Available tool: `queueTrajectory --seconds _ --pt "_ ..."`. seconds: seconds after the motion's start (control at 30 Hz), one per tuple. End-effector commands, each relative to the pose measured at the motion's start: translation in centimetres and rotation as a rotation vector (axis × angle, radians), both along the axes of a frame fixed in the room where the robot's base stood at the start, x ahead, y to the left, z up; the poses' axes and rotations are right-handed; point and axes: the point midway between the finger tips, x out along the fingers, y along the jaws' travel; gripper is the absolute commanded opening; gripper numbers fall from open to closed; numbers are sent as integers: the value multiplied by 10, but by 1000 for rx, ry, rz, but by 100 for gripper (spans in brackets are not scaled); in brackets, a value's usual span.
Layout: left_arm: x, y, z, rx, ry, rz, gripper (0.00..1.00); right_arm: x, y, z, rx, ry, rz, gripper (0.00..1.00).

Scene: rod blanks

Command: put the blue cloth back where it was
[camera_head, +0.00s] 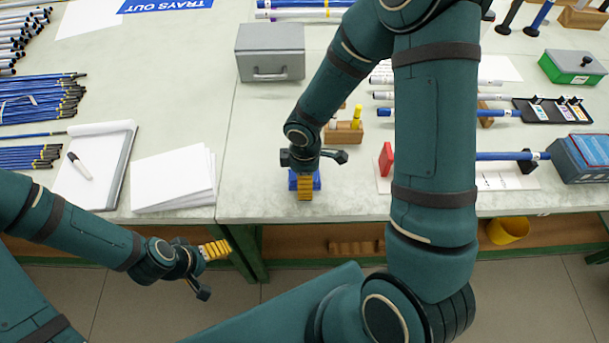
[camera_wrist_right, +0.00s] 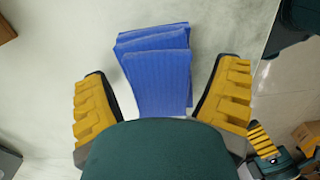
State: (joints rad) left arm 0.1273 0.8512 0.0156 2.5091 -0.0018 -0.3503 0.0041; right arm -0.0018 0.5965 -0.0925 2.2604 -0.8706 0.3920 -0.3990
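The blue cloth (camera_wrist_right: 158,65) is folded in layers and appears to lie on the pale table near its front edge. In the head view only bits of the cloth (camera_head: 316,180) show around my right gripper (camera_head: 304,187). In the right wrist view my right gripper (camera_wrist_right: 165,90) is open, its yellow fingers on either side of the cloth with gaps between. My left gripper (camera_head: 216,250) is off the table's front edge at lower left, apart from the cloth. It also shows in the right wrist view (camera_wrist_right: 264,142); its finger gap cannot be made out.
A small wooden block with a yellow peg (camera_head: 343,132) and a red piece (camera_head: 386,159) stand near my right gripper. A grey metal box (camera_head: 270,52) is behind. White sheets (camera_head: 174,178) and a notepad (camera_head: 97,165) lie left. Bare tabletop lies around the cloth.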

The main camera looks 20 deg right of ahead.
Motion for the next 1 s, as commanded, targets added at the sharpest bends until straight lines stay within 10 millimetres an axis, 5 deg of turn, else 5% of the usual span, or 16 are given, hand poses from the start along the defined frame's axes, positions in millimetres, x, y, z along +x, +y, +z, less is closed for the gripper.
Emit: queueTrajectory --seconds 0.37,1.0 --pt "-1 0 5 0 1 0 92 0 0 5 0 0 0 87" --pt "5 1 40 3 -11 12 92 0 0 115 0 -2 -1 87"
